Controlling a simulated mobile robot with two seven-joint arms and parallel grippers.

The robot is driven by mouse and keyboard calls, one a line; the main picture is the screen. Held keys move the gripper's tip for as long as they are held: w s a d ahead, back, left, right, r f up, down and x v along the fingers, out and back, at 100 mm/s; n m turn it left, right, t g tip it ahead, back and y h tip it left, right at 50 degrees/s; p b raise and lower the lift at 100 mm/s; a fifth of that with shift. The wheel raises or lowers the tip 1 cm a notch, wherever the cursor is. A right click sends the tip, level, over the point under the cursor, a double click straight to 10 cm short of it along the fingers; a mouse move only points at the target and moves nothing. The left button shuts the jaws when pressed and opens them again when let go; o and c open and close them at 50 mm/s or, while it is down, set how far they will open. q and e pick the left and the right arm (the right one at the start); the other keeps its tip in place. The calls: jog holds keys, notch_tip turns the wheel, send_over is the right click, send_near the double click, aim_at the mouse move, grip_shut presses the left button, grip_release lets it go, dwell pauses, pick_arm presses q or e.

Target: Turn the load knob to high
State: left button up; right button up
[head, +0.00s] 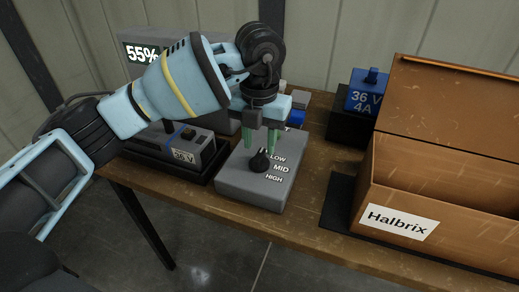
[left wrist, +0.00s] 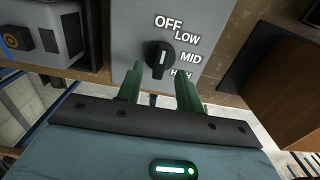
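The load knob (head: 260,161) is a round black knob on top of a grey box (head: 240,188) marked LOW, MID and HIGH. My left gripper (head: 261,147) is over the box, pointing down at the knob. Its two green fingers are apart, and in the left wrist view the gripper (left wrist: 159,88) shows nothing held between them. The knob appears just past the fingertips; I cannot tell if they touch it. My right gripper is out of view.
An open brown Halbrix box (head: 440,190) stands to the right. A blue 36 V 4A block (head: 366,92) sits behind it. A 36 V battery unit (head: 185,150) lies left of the knob box, and a 55% display (head: 142,53) stands behind my arm.

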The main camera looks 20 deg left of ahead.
aim_at(259, 154)
pick_arm(q)
jog(key=shift+f, duration=1.6)
grip_shut()
